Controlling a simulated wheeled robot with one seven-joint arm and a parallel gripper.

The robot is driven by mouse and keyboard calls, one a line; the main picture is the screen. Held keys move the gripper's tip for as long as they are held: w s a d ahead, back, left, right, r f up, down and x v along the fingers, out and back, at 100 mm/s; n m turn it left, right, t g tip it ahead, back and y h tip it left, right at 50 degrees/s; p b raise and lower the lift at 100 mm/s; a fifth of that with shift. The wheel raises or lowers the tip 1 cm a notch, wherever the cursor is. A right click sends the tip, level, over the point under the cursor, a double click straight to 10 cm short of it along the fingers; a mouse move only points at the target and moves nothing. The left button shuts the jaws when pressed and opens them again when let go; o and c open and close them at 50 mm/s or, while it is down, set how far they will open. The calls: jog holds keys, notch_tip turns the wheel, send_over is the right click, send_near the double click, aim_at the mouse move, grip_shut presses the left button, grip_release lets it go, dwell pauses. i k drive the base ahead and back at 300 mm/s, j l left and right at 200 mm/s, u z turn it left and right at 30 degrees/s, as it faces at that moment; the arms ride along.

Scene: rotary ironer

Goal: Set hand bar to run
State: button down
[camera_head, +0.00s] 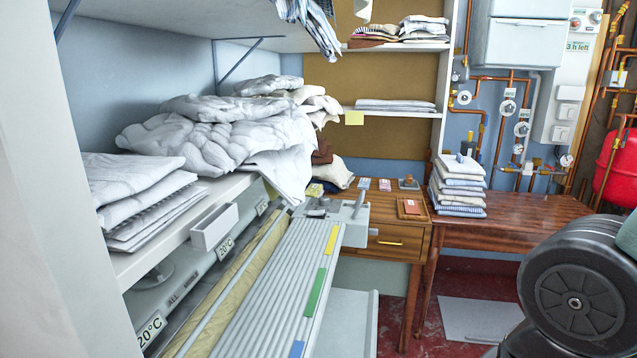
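The rotary ironer runs along the left under a shelf, with a cream padded roller (225,290) and a slatted grey feed board (275,285). The board's right edge carries yellow, green and blue marks. A pale end housing (330,208) stands at the ironer's far end, with a small upright lever-like part (359,203) on its right. A slim pale bar (238,272) lies along the roller. I cannot tell for sure which part is the hand bar, or its setting. My gripper is not in view.
White folded linen (140,190) and heaped bedding (215,130) lie on the shelf above the ironer. A wooden desk (395,244) and a table (510,220) with stacked cloths stand behind. Copper pipes line the back wall. A dark round part of mine fills the lower right. Red floor shows between.

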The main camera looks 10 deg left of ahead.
aim_at(360, 202)
jog(key=i+l+u, duration=0.45)
jog(key=i, duration=0.15)
jog(key=i+l+u, duration=0.5)
jog(key=l, duration=0.1)
